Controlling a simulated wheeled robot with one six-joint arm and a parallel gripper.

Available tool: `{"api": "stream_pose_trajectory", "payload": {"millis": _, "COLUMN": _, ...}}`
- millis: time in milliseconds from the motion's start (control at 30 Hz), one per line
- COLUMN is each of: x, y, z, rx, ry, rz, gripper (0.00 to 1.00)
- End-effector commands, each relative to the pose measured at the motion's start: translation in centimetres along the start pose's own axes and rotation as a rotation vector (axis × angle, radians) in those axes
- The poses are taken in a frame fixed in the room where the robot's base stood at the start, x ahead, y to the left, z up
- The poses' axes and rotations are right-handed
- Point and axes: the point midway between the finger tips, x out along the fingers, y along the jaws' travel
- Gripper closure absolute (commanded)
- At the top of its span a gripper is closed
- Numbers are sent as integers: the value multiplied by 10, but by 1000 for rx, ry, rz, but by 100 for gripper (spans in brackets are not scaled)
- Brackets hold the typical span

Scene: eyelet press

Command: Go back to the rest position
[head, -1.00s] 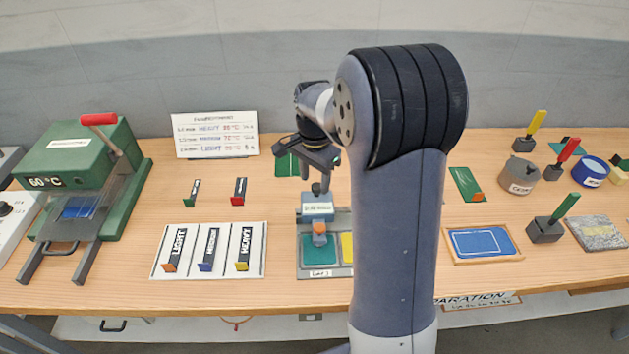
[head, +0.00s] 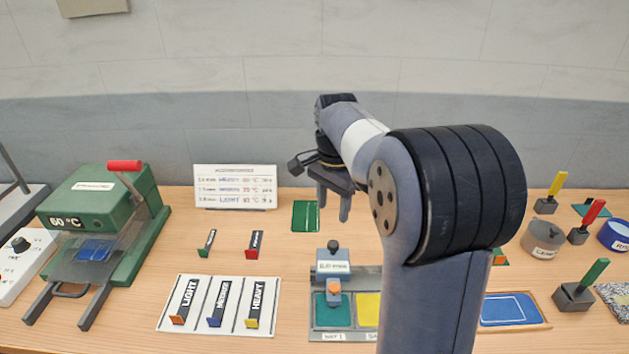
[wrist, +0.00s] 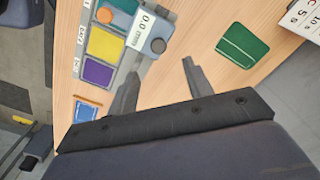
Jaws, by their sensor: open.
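My gripper (head: 329,207) hangs in the air above the back of the table, behind the grey gauge station. Its fingers are apart with nothing between them. In the wrist view my gripper (wrist: 160,85) also shows open and empty, with bare wood between the fingers. The gauge station (head: 333,262) has a display block with a dark knob and coloured pads, and my arm hides its right part. The wrist view shows its display reading 0.0 mm (wrist: 146,28). A dark green card (head: 305,216) lies flat on the table, left of my gripper.
A green press (head: 95,215) with a red handle stands at left, reading 60 °C. A white sheet (head: 168,325) holds LIGHT, MEDIUM and HEAVY pieces. A settings sign (head: 235,187) stands at the back. Pots and coloured-handle tools, including a grey pot (head: 543,240), stand at right.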

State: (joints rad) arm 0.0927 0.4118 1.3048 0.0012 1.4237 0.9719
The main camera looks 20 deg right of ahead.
Motion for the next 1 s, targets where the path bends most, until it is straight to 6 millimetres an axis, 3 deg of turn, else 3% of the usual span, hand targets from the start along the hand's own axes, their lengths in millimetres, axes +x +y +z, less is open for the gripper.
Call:
{"api": "stream_pose_trajectory", "payload": {"millis": 167, "x": 19, "y": 1, "z": 0, "rx": 0, "ry": -2, "rz": 3, "gripper": 52}}
{"api": "stream_pose_trajectory", "payload": {"millis": 633, "x": 110, "y": 2, "z": 0, "rx": 1, "ry": -3, "rz": 7, "gripper": 52}}
{"api": "stream_pose_trajectory", "payload": {"millis": 800, "x": 107, "y": 23, "z": -24, "rx": 5, "ry": 1, "rz": 1, "gripper": 52}}
{"api": "stream_pose_trajectory", "payload": {"millis": 1000, "x": 107, "y": 35, "z": -35, "rx": 2, "ry": 0, "rz": 2, "gripper": 52}}
